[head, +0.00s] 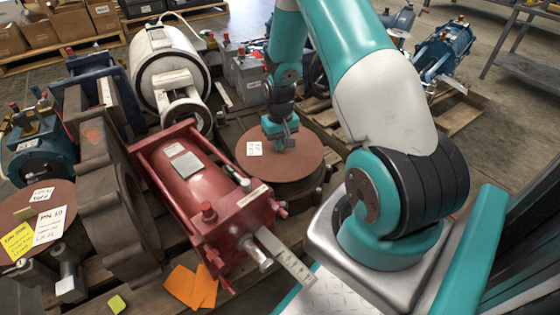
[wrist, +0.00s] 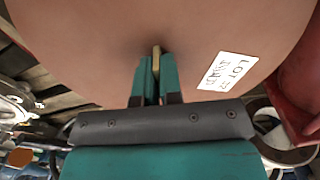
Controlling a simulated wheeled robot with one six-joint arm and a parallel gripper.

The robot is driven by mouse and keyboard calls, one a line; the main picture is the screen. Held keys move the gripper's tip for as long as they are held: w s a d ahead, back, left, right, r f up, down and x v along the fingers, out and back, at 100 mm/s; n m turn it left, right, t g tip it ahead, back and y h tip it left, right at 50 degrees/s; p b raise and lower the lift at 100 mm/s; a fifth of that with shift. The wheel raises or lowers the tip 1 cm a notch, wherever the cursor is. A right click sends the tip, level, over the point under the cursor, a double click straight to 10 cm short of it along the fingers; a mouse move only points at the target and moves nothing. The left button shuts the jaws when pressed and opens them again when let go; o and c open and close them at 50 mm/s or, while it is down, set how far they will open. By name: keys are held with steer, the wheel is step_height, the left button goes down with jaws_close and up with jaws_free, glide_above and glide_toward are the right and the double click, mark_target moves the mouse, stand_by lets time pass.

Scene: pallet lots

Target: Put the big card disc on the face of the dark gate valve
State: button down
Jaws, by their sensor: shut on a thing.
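The big card disc (head: 310,160) is brown and round, with a white handwritten label; it fills much of the wrist view (wrist: 90,40). My gripper (head: 284,144) is above the disc near its middle. In the wrist view, its fingers (wrist: 156,78) are shut on a small yellowish tab standing on the disc. The disc looks level. A dark round flanged body (head: 322,184) shows beneath its right and front rim, perhaps the dark gate valve; most of it is hidden. I cannot tell whether disc and body touch.
A red boxy machine (head: 195,180) stands close left of the disc. Beyond it is a big brown casting (head: 105,195), then another brown disc (head: 22,228) with paper notes. A white tank (head: 165,65) and grey boxes (head: 247,75) stand behind. Orange cards (head: 190,287) lie in front.

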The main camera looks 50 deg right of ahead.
mark_target(280, 154)
steer(key=shift+f+b, duration=1.15)
steer(key=shift+f, duration=1.2)
steer(key=shift+f, duration=0.15)
steer(key=c, duration=1.3)
jaws_free()
